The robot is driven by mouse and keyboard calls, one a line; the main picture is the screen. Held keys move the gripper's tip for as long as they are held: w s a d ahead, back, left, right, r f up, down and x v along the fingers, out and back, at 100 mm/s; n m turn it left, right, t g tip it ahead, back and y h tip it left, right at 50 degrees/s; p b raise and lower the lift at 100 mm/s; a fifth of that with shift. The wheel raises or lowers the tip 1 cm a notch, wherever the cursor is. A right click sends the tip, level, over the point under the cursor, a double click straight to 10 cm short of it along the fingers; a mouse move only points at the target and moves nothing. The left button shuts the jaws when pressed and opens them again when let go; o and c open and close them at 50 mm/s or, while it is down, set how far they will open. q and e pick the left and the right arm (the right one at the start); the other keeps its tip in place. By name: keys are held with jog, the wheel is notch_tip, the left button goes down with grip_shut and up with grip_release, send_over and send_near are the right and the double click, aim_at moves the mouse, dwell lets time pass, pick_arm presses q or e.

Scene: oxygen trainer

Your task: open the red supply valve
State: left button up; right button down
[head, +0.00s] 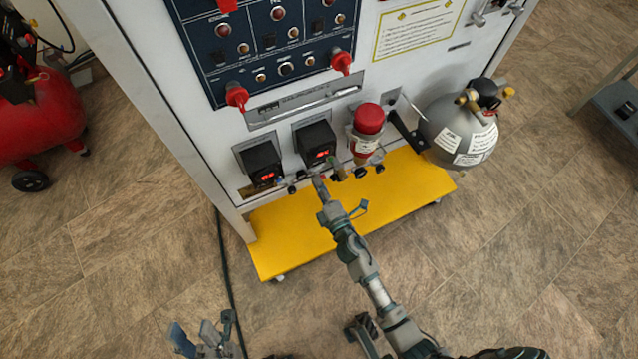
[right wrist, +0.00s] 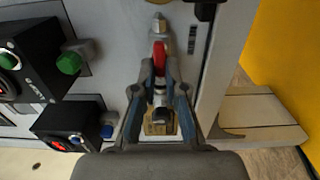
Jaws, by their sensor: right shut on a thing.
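The red supply valve shows in the right wrist view as a narrow red handle (right wrist: 159,58), with a brass body (right wrist: 160,122) close by. My right gripper (right wrist: 160,68) has its two fingers on either side of the red handle and is shut on it. In the head view my right gripper (head: 319,183) reaches the lower front of the white panel, below the black boxes, and mostly hides the valve there. My left gripper (head: 196,335) is low in the head view, away from the panel, with its fingers apart and empty.
Two black display boxes (head: 315,143) and a red-topped unit (head: 369,119) sit close above my right gripper. A grey tank (head: 459,131) hangs to the right. A yellow base (head: 300,228) juts out below. A red compressor (head: 42,118) stands at left. The floor in front is mostly clear.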

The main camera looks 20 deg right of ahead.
jog(key=c, duration=1.2)
grip_release()
jog(key=shift+s+a+f, duration=0.1)
jog(key=shift+a+f, duration=0.2)
jog(key=shift+r, duration=0.1)
jog(key=s, duration=1.1)
jog(key=shift+s+d, duration=0.2)
jog(key=shift+s, duration=0.2)
